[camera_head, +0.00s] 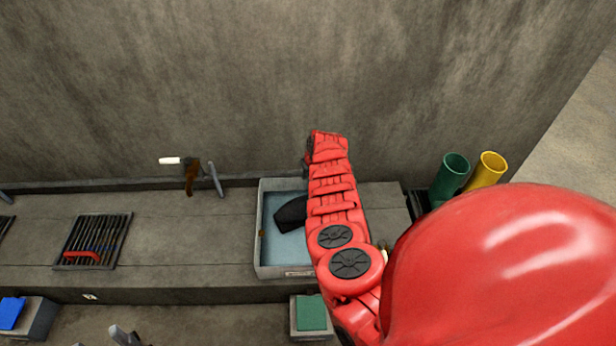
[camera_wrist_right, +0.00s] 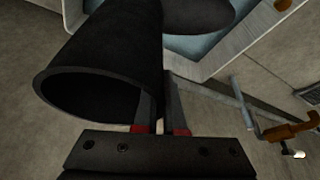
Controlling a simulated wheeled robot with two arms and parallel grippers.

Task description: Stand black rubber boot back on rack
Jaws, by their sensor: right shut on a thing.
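The black rubber boot (camera_wrist_right: 110,70) fills the upper left of the right wrist view, with its open shaft end facing the camera. My right gripper (camera_wrist_right: 162,100) is shut on the wall of the boot's shaft near the opening. In the head view the boot's dark foot part (camera_head: 291,214) shows over the pale blue basin, left of my red right arm. The arm hides the rest of the boot, and the gripper's fingertips are not clear there. At the right, a green boot (camera_head: 448,178) and a yellow boot (camera_head: 487,170) stand upright on a dark rack (camera_head: 415,203), partly hidden by my arm.
The grey-rimmed basin (camera_head: 263,240) sits on a long concrete ledge (camera_head: 185,235) against the wall. A brown tool with a white end (camera_head: 190,175) and a grate with a red handle (camera_head: 92,240) are left of it. A green-topped block (camera_head: 311,312) stands in front.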

